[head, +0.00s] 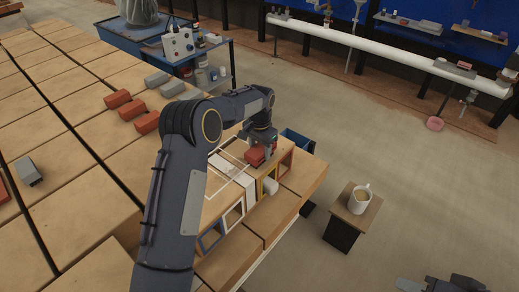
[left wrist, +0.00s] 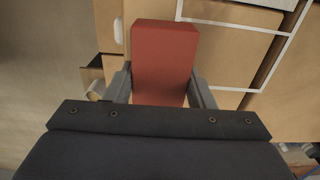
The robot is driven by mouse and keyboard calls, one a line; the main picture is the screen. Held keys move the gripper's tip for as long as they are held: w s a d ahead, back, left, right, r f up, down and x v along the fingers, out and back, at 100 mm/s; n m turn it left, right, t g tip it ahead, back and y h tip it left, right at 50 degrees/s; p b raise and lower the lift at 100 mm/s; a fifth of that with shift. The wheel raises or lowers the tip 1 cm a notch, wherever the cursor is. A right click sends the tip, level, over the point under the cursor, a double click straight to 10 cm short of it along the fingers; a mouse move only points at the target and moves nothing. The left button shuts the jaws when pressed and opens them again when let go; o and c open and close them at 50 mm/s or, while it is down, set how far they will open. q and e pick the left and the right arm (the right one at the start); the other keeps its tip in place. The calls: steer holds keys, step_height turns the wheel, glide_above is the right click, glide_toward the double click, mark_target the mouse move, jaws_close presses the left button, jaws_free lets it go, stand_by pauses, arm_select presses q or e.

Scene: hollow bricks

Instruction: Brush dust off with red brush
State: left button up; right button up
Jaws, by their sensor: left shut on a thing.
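My left gripper (head: 262,146) is shut on a red block-shaped thing, which I take for the red brush (head: 254,156). It is held over the front right end of the wooden table, by a white rectangular outline (head: 215,192). In the left wrist view the brush (left wrist: 163,60) sits between both fingers of the gripper (left wrist: 160,90); no bristles show. A pale patch (head: 230,170) lies inside the outline; I cannot tell whether it is dust. A dark part at the bottom right edge appears to be my right gripper (head: 440,284), mostly cut off.
Red bricks (head: 131,110) and grey bricks (head: 157,79) lie on the table at the left. Coloured hollow frames (head: 233,216) line its front edge. A white mug (head: 360,199) stands on a small stand. A blue cart (head: 205,65) stands behind.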

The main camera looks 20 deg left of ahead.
arm_select(q)
steer(key=shift+r, duration=0.55)
steer(key=shift+r+p, duration=2.3)
steer(key=shift+r, duration=0.75)
steer(key=shift+s+f, duration=0.1)
steer(key=s+f+n+b, duration=0.2)
steer(key=s+n+b, duration=0.1)
steer(key=s, duration=1.1)
steer(key=shift+s+d+f+n, duration=0.2)
steer(key=shift+s+f+n, duration=0.2)
steer(key=shift+n, duration=0.4)
